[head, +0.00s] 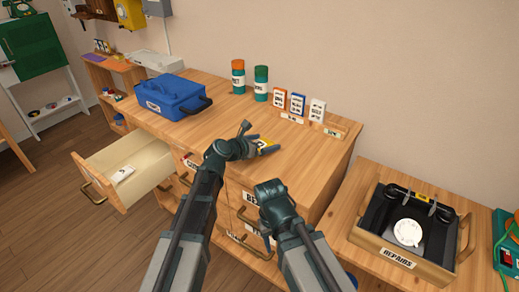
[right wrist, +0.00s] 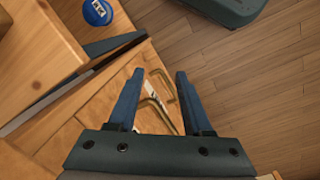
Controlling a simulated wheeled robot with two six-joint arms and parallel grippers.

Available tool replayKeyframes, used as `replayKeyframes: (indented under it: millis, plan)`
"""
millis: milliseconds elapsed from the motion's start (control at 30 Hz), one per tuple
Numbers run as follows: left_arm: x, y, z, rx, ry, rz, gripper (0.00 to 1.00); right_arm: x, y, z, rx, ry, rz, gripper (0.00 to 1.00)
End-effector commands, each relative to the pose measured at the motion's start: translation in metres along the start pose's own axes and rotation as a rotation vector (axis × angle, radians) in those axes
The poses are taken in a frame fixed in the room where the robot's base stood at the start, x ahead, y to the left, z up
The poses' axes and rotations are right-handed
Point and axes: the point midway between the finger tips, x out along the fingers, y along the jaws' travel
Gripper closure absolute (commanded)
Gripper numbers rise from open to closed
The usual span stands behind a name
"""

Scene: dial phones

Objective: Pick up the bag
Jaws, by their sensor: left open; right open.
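The blue bag (head: 172,97) stands upright on the left part of the wooden cabinet top (head: 215,125), with a label on its front and dark handles. My left gripper (head: 262,139) is open over the cabinet top, to the right of the bag and apart from it. A small yellow item (head: 265,147) shows by its fingers; I cannot tell whether they touch it. My right gripper (head: 268,232) is low before the cabinet's drawer fronts. In the right wrist view its fingers (right wrist: 157,100) are apart with nothing held, and drawer handles show beyond them.
A drawer (head: 140,170) stands pulled out at left. Orange-topped (head: 238,77) and green (head: 261,83) canisters and several small boxes (head: 298,104) stand at the back. A repairs tray (head: 395,259) with a dial phone is at right. A blue round lid (right wrist: 97,11) shows in the right wrist view.

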Motion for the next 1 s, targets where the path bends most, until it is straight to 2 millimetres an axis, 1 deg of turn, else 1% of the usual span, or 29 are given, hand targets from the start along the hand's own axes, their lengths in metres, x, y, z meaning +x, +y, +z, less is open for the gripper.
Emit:
replayKeyframes:
  millis: [67, 100, 167, 300, 367, 400, 467, 500, 567, 600, 833, 1000]
  plan:
    - [-0.001, -0.0002, 0.0003, 0.0, 0.0, 0.0, 0.0, -0.0007, 0.0, 0.0001, 0.0, 0.0, 0.0, 0.5]
    - [-0.0011, -0.0001, 0.0003, 0.0, 0.0, 0.0, 0.02, -0.0007, 0.0, 0.0001, 0.0, 0.0, 0.0, 0.5]
    - [-0.0011, -0.0001, 0.0003, 0.0, 0.0, 0.0, 0.13, -0.0007, 0.0001, 0.0001, 0.0, 0.0, 0.0, 0.5]
    - [-0.0012, -0.0001, 0.0002, 0.0, 0.0, 0.0, 0.38, -0.0007, 0.0001, 0.0, 0.0, 0.0, 0.0, 0.5]
    - [-0.0013, -0.0001, 0.0002, 0.0, 0.0, 0.0, 0.49, -0.0007, 0.0, 0.0001, 0.0, 0.0, 0.0, 0.5]
    - [-0.0013, 0.0, 0.0002, 0.0, 0.0, 0.0, 0.56, -0.0007, 0.0, 0.0001, 0.0, 0.0, 0.0, 0.5]
    - [-0.0013, 0.0, 0.0002, 0.0, 0.0, 0.0, 0.67, -0.0007, 0.0001, 0.0001, 0.0, 0.0, 0.0, 0.5]
    - [-0.0013, 0.0, 0.0002, 0.0, 0.0, 0.0, 0.74, -0.0007, 0.0001, 0.0001, 0.0, 0.0, 0.0, 0.5]
    - [-0.0013, 0.0, 0.0002, 0.0, 0.0, 0.0, 0.85, -0.0007, 0.0001, 0.0001, 0.0, 0.0, 0.0, 0.5]
    - [-0.0013, 0.0, 0.0003, 0.0, 0.0, 0.0, 0.87, -0.0007, 0.0, 0.0001, 0.0, 0.0, 0.0, 0.5]
    - [-0.0016, 0.0, 0.0011, 0.0, 0.0, 0.0, 0.87, -0.0016, 0.0001, 0.0001, 0.0, 0.0, 0.0, 0.5]
    - [-0.0047, 0.0, 0.0087, 0.0, 0.0, 0.0, 0.87, -0.0098, 0.0009, 0.0006, 0.0, 0.0, 0.0, 0.5]
